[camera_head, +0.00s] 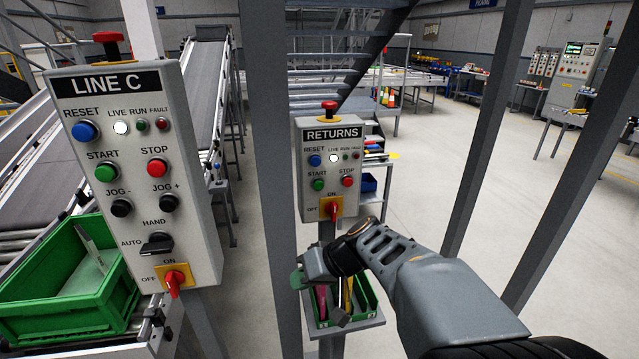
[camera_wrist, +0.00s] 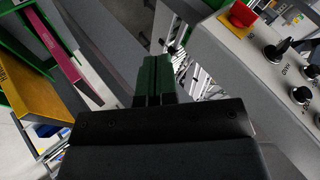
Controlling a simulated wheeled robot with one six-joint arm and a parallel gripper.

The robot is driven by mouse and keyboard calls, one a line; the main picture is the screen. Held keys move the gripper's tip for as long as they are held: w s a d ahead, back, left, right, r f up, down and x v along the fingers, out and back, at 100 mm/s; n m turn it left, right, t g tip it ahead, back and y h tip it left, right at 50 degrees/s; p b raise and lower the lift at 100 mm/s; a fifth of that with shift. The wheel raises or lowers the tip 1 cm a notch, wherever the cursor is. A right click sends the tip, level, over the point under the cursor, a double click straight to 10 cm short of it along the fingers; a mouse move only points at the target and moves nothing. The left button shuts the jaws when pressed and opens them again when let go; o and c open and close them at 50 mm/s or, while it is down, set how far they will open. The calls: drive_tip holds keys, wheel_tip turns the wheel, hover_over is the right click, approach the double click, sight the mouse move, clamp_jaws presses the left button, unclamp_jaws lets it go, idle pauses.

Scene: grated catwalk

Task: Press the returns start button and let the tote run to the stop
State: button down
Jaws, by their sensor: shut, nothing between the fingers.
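The grey RETURNS panel (camera_head: 327,208) stands upright on a post at the middle of the head view. Its green START button (camera_head: 318,184) is left of the red STOP button (camera_head: 347,181). Its white LIVE lamp (camera_head: 333,159) is lit; the RUN lamp looks dark. A green tote (camera_head: 66,283) with a pale item in it stands on rollers at lower left; whether it belongs to the returns line I cannot tell. My gripper (camera_head: 298,281) is below and left of the RETURNS panel, apart from START. Its green-tipped fingers (camera_wrist: 154,78) are together and empty in the wrist view.
The larger LINE C panel (camera_head: 133,190) stands close at left, with its knobs at right in the wrist view. A green bin (camera_head: 365,294) with magenta and yellow items sits beneath the RETURNS panel, near my gripper. Grey posts (camera_head: 268,150) flank the panel. Open floor (camera_head: 425,190) lies right.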

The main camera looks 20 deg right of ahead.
sight(319, 186)
drive_tip(key=w+d+r+m+t+y+p, duration=0.1)
drive_tip(key=w+d+r+t, duration=0.6)
drive_tip(key=d, duration=0.4)
drive_tip(key=shift+w+r+t, duration=0.25)
drive_tip(key=shift+w+t, duration=0.45)
drive_tip(key=shift+w, duration=0.1)
drive_tip(key=shift+w+d+p, duration=0.3)
drive_tip(key=shift+w+p, duration=0.25)
drive_tip(key=shift+w, duration=0.85)
drive_tip(key=shift+w+d+p, duration=0.3)
drive_tip(key=shift+w+p, duration=0.2)
drive_tip(key=shift+w, duration=0.9)
drive_tip(key=shift+w+d+p, duration=0.3)
drive_tip(key=shift+w+p, duration=0.25)
drive_tip(key=shift+w, duration=0.85)
drive_tip(key=shift+w+f+b, duration=0.1)
drive_tip(key=shift+w+b, duration=0.25)
drive_tip(key=shift+b, duration=0.4)
